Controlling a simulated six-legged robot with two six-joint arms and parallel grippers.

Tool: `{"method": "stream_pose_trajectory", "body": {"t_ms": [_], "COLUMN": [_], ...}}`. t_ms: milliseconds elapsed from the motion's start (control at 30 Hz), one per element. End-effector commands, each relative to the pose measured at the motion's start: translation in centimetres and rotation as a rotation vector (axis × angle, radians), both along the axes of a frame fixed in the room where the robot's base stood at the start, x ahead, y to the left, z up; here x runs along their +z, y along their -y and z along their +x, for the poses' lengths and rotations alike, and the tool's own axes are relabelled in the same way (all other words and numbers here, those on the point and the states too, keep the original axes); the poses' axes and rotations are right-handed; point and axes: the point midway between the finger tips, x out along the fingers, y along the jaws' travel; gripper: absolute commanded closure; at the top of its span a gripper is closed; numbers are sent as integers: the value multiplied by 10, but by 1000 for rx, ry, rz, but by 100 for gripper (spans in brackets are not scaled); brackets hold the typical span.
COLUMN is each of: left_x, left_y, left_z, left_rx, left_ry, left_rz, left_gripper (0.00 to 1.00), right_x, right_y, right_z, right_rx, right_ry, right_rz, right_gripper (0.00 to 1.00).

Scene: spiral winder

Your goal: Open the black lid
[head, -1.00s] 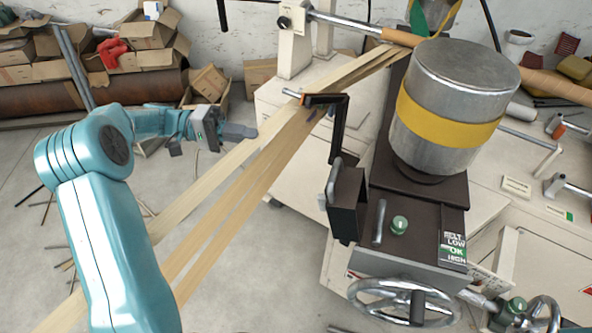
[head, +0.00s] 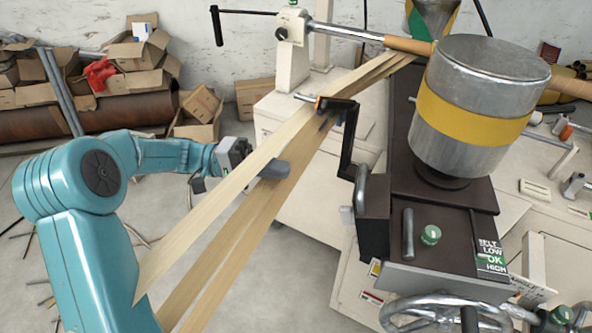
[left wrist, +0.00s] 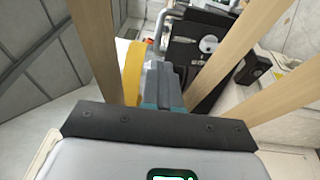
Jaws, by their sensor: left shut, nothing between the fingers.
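The nearest match for the black lid is the dark top panel (head: 460,225) of the machine, with a grey bar handle (head: 408,234) and a green knob (head: 430,235). It lies flat and looks closed. A dark box (head: 374,220) sits at its left side. My left gripper (head: 284,169) is shut and empty, left of the machine among the pale strips and apart from the panel. In the left wrist view, its closed fingers (left wrist: 163,78) point toward a black panel (left wrist: 197,50) ahead; I cannot tell whether that is the lid. My right gripper is not in view.
Long pale strips (head: 240,170) slant up to the machine around my left gripper. A black bent arm (head: 347,140) stands between gripper and panel. A metal drum (head: 470,105) with a yellow band stands behind the panel; a handwheel (head: 410,305) is in front.

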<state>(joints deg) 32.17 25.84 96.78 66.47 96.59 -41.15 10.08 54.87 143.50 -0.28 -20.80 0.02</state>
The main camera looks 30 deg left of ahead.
Motion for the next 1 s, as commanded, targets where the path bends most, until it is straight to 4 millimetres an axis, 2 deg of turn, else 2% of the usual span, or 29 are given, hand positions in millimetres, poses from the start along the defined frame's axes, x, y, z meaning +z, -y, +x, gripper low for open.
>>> {"method": "stream_pose_trajectory", "body": {"t_ms": [300, 500, 700, 1000], "left_x": [8, 10, 10, 9], "left_y": [66, 99, 114, 117], "left_z": [13, 21, 25, 26], "left_rx": [-6, -3, -1, 0], "left_ry": [0, -1, 0, 1], "left_rz": [-1, 0, 0, 0], "left_gripper": [100, 100, 100, 100], "right_x": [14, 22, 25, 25], "right_y": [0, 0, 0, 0], "right_z": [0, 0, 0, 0], "right_rx": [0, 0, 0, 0], "right_ry": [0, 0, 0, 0], "right_rz": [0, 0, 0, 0], "right_gripper": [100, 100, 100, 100]}}
